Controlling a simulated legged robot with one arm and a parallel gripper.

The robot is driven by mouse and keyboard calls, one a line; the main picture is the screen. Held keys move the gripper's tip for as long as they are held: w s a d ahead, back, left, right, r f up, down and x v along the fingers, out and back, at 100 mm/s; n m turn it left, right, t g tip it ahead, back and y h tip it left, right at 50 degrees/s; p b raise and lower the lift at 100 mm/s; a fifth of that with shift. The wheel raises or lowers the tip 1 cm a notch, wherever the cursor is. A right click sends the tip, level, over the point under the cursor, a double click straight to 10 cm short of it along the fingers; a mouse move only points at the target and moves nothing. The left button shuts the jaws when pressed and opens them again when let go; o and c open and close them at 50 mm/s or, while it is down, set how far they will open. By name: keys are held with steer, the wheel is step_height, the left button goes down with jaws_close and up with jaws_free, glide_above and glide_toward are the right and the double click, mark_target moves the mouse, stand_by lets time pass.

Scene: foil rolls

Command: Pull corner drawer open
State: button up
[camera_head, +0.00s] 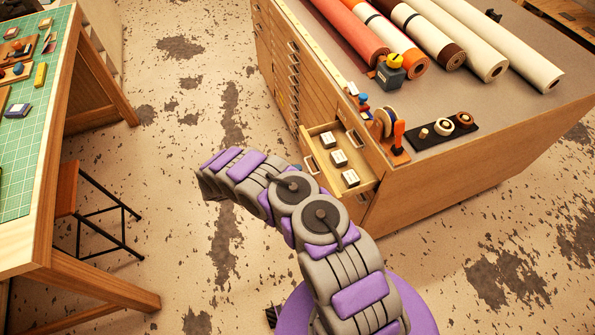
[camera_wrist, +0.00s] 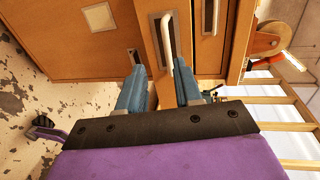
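The corner drawer (camera_head: 368,184) juts out of the near end of the wooden cabinet (camera_head: 450,190), partly open, with three small white-labelled boxes inside. Its front and pale bar handle (camera_head: 312,165) face left. In the wrist view, a handle (camera_wrist: 168,38) on a protruding wooden front runs upright in the picture. My gripper (camera_wrist: 158,88) has its two blue fingers spread, one on each side of the lower part of that front. I cannot tell whether they touch it. In the head view my arm hides most of the gripper.
Rolls of foil (camera_head: 415,45), a tape dispenser (camera_head: 385,125) and a black tray of small rolls (camera_head: 445,132) lie on the cabinet top. A workbench (camera_head: 70,225) with a green mat and a stool (camera_head: 68,190) stand left. Floor between is clear.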

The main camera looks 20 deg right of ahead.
steer(key=w+p+v, duration=0.1)
steer(key=p+v, duration=0.1)
steer(key=v, duration=1.4)
steer(key=r+b+x, duration=0.1)
steer(key=b+x, duration=0.6)
steer(key=x, duration=1.3)
steer(key=shift+s+d, duration=0.2)
steer(key=shift+a, duration=0.1)
